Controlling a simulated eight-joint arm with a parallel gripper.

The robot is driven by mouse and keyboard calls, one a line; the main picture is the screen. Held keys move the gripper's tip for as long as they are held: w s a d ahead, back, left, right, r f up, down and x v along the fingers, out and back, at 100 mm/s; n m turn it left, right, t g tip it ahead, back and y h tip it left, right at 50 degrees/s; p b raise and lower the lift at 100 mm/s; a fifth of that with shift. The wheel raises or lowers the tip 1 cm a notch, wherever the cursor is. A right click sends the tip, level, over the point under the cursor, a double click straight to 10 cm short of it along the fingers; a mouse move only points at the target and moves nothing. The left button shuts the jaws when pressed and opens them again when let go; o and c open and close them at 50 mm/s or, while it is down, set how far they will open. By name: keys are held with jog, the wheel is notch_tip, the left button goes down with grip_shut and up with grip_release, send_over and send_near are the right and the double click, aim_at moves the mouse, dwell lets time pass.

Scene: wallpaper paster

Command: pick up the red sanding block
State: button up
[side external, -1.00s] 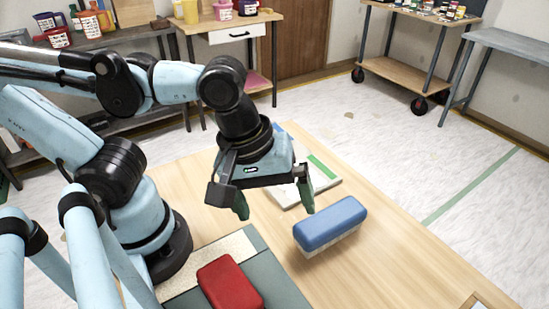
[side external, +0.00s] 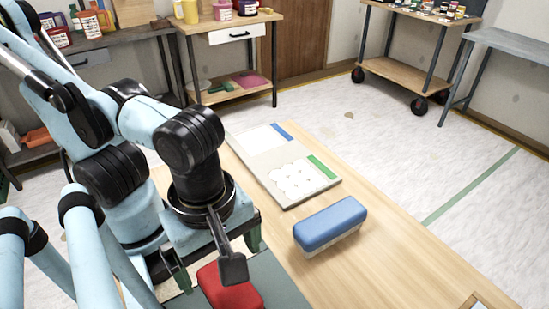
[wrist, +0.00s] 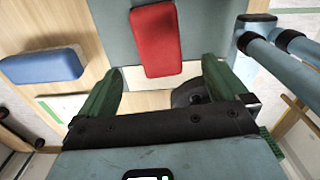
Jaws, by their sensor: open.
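The red sanding block (side external: 230,288) lies on a grey-green mat (side external: 275,276) at the bottom of the side view, partly hidden behind my gripper. In the wrist view the red block (wrist: 155,40) lies ahead of the fingertips, roughly centred between them. My gripper (wrist: 165,75) is open, with its green fingers spread wide and nothing between them. In the side view my gripper (side external: 215,262) hangs above and just behind the red block. I cannot tell its exact height there.
A blue block with a pale underside (side external: 330,224) lies on the wooden table (side external: 390,265), right of the mat. A flat board with white discs (side external: 270,150) lies farther back. The table's right side is mostly clear.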

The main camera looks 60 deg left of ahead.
aim_at(229, 288)
jog(key=shift+w+d+f, duration=0.1)
jog(key=shift+d+f, duration=0.05)
jog(key=shift+f, duration=4.45)
jog(key=c, duration=1.2)
jog(key=shift+r, duration=0.3)
jog(key=shift+r, duration=4.75)
